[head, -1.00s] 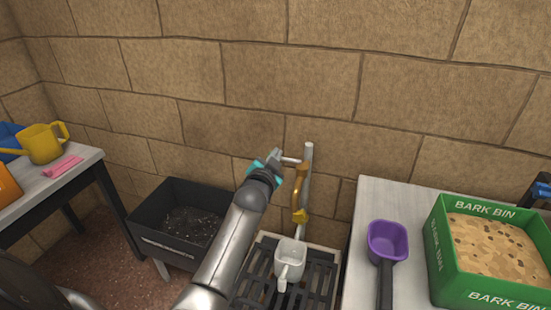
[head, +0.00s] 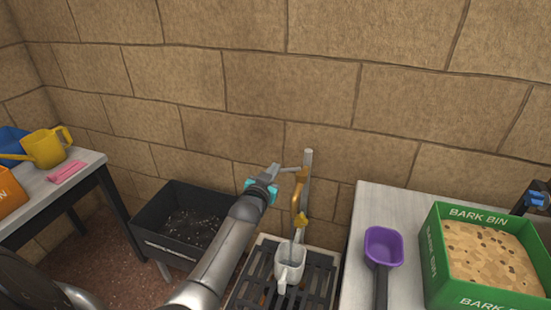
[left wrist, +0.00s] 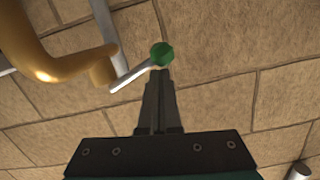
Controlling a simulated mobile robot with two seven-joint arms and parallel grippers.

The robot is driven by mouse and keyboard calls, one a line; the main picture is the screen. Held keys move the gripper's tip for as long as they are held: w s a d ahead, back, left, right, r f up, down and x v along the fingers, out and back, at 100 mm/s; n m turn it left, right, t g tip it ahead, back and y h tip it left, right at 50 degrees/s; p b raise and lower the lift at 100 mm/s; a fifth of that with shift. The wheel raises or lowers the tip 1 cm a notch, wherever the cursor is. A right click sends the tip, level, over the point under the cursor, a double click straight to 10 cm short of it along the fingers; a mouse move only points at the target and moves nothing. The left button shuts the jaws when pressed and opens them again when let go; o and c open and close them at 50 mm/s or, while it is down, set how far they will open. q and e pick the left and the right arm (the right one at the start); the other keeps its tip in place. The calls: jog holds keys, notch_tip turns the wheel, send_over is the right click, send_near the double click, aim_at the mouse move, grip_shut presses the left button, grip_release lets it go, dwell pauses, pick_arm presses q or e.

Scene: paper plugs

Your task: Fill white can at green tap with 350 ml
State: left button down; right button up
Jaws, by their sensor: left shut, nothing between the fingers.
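The white can (head: 289,268) stands upright on the black grate under the tap, its handle toward me. The tap is a grey standpipe (head: 306,170) with a brass spout (head: 300,200) pointing down over the can. A thin greyish stream (head: 297,236) runs from the spout's end into the can. The can's fill level cannot be read. The tap's lever ends in a green knob (left wrist: 162,54). My left gripper (head: 275,170) is shut and empty at the lever's end; in the left wrist view its fingertips (left wrist: 160,76) are right at the knob, contact unclear.
A black grate (head: 255,285) lies under the tap. A dark planter of soil (head: 185,222) stands to its left. A purple scoop (head: 384,247) and a green bark bin (head: 485,300) sit on the right table. A yellow watering can (head: 45,147) and pink item (head: 66,171) are on the left table.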

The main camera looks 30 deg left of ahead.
pick_arm(q)
jog(key=shift+f+n, duration=0.3)
jog(key=shift+n, duration=0.1)
pick_arm(e)
jog(key=shift+f, duration=0.2)
dwell(0.6)
pick_arm(q)
jog(key=shift+r, duration=0.1)
pick_arm(e)
jog(key=shift+r, duration=0.1)
dwell(4.4)
pick_arm(q)
jog(key=s+d+r+p, duration=0.3)
jog(key=s+r+p, duration=0.2)
jog(key=s+p, duration=0.3)
jog(key=shift+p+v, duration=0.4)
jog(key=shift+v, duration=0.55)
pick_arm(e)
jog(key=s+d+f, duration=0.3)
jog(key=s+f, duration=0.2)
jog(key=f, duration=0.2)
jog(key=s+d+f+g, duration=0.1)
jog(key=s+d+f, duration=0.2)
jog(key=s+f, duration=0.2)
jog(key=shift+f+g+h, duration=0.3)
jog(key=shift+f+h, duration=0.1)
jog(key=shift+f, duration=1.15)
